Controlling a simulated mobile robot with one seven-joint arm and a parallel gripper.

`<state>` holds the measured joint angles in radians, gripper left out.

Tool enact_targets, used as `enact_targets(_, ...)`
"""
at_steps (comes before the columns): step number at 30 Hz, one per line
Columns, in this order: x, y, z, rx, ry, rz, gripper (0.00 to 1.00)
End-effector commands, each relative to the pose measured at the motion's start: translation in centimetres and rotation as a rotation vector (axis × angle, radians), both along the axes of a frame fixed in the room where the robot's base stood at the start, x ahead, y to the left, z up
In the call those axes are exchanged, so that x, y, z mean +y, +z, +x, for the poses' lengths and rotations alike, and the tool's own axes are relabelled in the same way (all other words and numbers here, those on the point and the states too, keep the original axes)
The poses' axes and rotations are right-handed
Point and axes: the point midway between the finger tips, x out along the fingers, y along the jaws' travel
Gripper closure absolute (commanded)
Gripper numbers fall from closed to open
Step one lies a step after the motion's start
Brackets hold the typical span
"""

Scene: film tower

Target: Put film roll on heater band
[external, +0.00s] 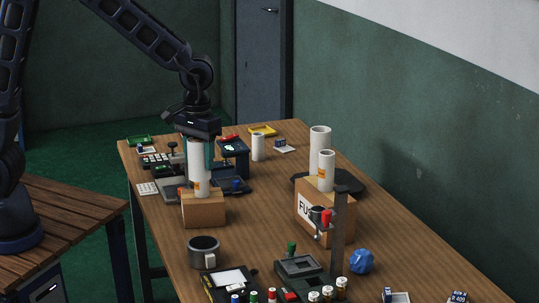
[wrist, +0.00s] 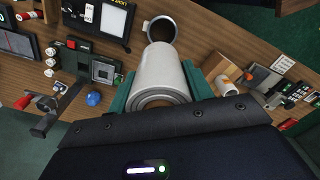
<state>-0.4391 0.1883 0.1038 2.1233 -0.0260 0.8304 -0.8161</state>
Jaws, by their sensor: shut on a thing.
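My gripper (external: 197,140) is shut on a white film roll (wrist: 158,74). In the wrist view its green fingers (wrist: 160,95) grip both sides of the roll, whose hollow end faces the camera. In the external view the held roll (external: 199,153) hangs upright below my gripper. A shorter white roll with an orange label (external: 201,187) shows below it on a cardboard box (external: 204,211); I cannot tell their gap. Another orange-labelled roll (external: 326,171) stands on a larger box (external: 312,206), with a taller white roll (external: 319,139) behind it.
A post with a red-handled clamp (external: 340,230) rises at the right, beside a blue crumpled object (external: 361,261). Several devices and small bottles crowd the front. Some bare wood lies between the two boxes.

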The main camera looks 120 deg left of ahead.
Motion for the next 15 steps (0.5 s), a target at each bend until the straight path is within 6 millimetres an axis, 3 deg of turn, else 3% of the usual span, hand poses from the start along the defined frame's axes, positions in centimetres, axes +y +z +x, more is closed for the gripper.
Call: enact_targets(15, 0.1, -11.3, -0.1, 0.005, 0.001, -0.002, 0.77)
